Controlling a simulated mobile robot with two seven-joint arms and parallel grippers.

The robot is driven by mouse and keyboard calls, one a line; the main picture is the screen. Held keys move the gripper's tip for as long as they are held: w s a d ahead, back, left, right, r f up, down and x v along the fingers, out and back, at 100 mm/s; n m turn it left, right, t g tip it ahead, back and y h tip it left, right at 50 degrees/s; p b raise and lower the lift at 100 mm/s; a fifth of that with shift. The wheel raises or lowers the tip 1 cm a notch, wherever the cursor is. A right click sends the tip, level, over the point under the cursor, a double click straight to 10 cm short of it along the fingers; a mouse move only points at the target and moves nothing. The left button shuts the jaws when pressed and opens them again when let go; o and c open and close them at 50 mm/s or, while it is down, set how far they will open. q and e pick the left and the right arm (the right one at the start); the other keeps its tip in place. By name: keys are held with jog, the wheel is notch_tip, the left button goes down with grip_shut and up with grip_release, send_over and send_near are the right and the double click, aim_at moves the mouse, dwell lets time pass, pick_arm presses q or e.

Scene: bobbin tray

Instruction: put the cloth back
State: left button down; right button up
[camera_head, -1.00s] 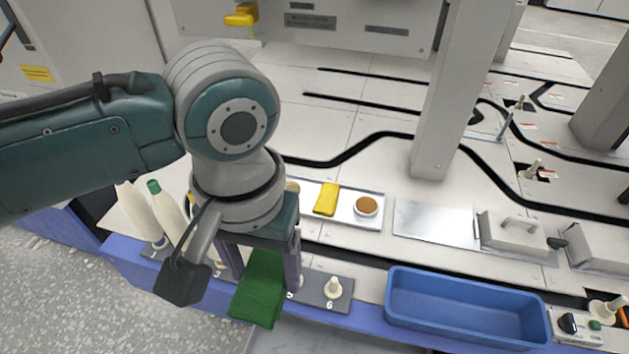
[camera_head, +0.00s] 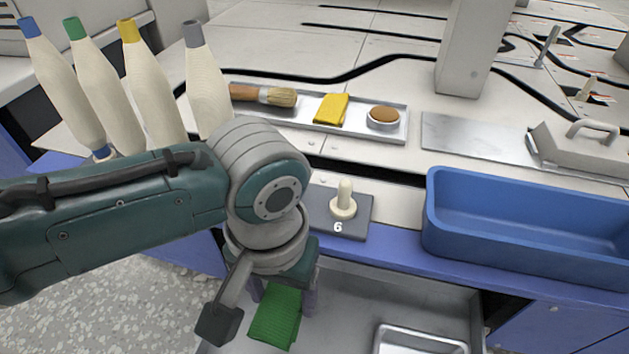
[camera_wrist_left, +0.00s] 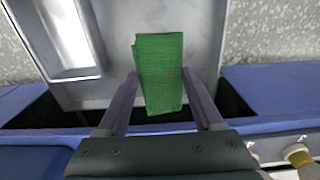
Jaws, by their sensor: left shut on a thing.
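A folded green cloth (camera_head: 275,318) hangs from my left gripper (camera_head: 283,290), which points down in front of the blue table edge. In the left wrist view the green cloth (camera_wrist_left: 159,72) lies between the two fingers of the left gripper (camera_wrist_left: 160,85), which is shut on it. The cloth is over a grey metal drawer (camera_head: 350,290) that stands open below the table; it also shows in the wrist view (camera_wrist_left: 200,35). I cannot tell whether the cloth touches the drawer floor. My right gripper is not in view.
A small metal tray (camera_head: 422,338) lies in the drawer's right part. Above are a blue bin (camera_head: 520,255), a peg on plate 6 (camera_head: 343,200), and a tray (camera_head: 300,122) with brush, yellow cloth and round pot. Several bobbins (camera_head: 150,85) stand at left.

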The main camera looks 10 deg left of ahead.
pick_arm(q)
notch_tip(320, 180, down, 16)
jog(key=b, duration=1.2)
jog(key=shift+r, duration=0.15)
jog(key=shift+c, duration=0.2)
grip_release()
